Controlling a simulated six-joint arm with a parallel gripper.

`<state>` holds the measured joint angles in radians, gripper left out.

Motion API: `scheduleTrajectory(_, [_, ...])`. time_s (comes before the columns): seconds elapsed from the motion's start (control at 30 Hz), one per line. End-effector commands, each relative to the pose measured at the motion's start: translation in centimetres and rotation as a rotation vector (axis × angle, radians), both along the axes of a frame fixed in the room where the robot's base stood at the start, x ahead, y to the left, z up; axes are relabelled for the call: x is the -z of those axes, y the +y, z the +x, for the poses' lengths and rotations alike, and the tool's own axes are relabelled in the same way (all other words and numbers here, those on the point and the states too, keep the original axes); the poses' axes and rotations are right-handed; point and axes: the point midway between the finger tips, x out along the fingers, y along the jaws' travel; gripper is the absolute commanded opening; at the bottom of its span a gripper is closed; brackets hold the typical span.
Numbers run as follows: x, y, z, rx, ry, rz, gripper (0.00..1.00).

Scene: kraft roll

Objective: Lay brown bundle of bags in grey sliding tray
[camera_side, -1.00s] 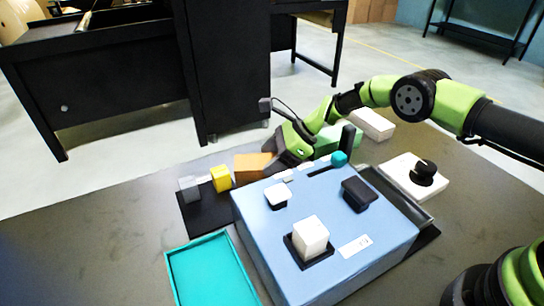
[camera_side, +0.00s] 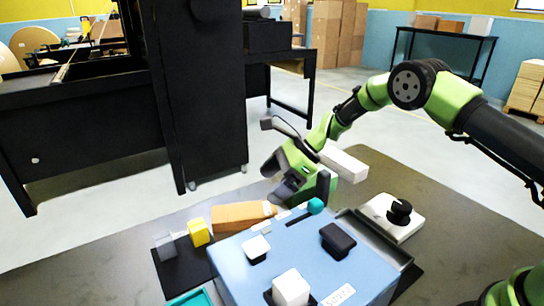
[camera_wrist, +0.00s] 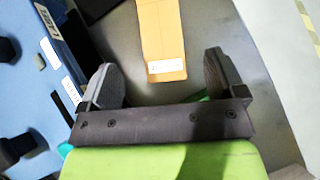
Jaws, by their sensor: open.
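The brown bundle of bags (camera_side: 240,215) lies flat behind the blue machine in the side view, with a pale label near its right end. In the wrist view the bundle (camera_wrist: 162,35) lies ahead of my fingertips, label end nearest. My gripper (camera_wrist: 160,70) is open and empty, its two dark fingers apart. In the side view my gripper (camera_side: 283,188) is just beyond the bundle's right end, and its fingertips are hard to make out. What looks like the grey sliding tray (camera_side: 378,236) shows as a rim along the right side of the machine; its inside is mostly hidden.
The blue machine (camera_side: 295,255) carries a white block (camera_side: 291,288), a dark block (camera_side: 337,238) and a teal knob (camera_side: 316,206). A yellow block (camera_side: 199,232) and a grey block (camera_side: 165,245) stand left. A white base with a black knob (camera_side: 400,211) stands right.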

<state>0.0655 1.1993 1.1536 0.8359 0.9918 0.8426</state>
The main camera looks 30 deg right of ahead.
Motion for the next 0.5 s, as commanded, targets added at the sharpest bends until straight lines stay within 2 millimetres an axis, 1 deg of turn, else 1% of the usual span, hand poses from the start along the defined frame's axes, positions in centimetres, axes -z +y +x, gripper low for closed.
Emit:
scheduleTrajectory(0.03, [-1.5, 0.1, 0.1, -0.003, -0.007, -0.001, 0.89])
scheduleTrajectory(0.1, [-2.9, 0.2, 0.1, -0.002, -0.005, 0.000, 0.89])
scheduleTrajectory(0.2, [-4.6, 0.2, 0.1, -0.003, -0.004, -0.001, 0.89])
scheduleTrajectory(0.33, [-5.9, 0.2, 0.1, -0.003, -0.003, -0.001, 0.89])
scheduleTrajectory(0.5, [-6.5, 0.2, 0.0, -0.001, 0.000, 0.000, 0.89])
